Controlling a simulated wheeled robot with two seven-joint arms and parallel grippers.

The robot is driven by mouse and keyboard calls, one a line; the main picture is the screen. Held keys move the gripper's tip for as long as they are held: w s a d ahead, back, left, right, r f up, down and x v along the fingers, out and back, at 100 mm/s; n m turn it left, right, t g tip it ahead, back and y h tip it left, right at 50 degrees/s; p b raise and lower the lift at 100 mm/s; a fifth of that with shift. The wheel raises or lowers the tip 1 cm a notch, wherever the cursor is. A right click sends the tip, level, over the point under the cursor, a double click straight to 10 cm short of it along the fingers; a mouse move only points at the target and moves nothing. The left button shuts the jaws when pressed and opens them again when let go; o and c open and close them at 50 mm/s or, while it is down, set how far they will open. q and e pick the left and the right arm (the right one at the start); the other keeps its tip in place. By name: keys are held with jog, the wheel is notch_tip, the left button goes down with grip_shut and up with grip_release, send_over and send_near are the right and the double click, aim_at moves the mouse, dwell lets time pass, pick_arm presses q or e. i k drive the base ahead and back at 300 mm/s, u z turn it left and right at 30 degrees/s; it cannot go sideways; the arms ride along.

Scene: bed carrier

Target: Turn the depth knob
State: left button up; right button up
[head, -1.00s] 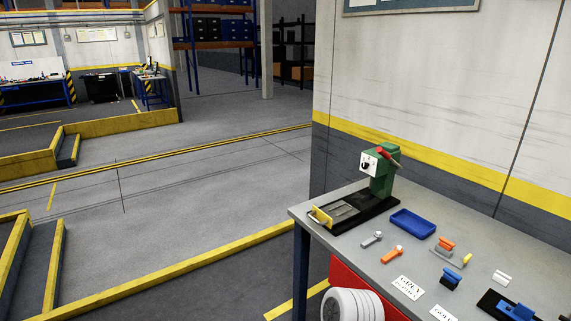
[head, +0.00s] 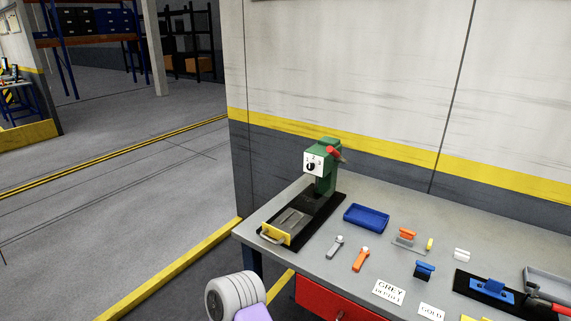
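The depth knob (head: 311,167) is a small black dial on the white numbered face plate (head: 318,158) of a green press (head: 326,183). The press stands upright on a black base at the back left of the grey workbench (head: 345,274), with a red lever (head: 337,153) at its upper right. The dial's exact setting is too small to read. Part of my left arm, pale grey and purple, shows at the bottom, left of the bench. Neither gripper's fingers are in view.
In front of the press is a tray-like slide with a yellow handled front (head: 274,233). A blue tray (head: 366,217), grey and orange levers (head: 361,259), a blue stamp (head: 424,270) and label cards (head: 389,292) lie to the right. A wall stands behind the bench.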

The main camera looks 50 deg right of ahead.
aim_at(309, 167)
jog(key=i, duration=0.1)
jog(key=z, duration=1.4)
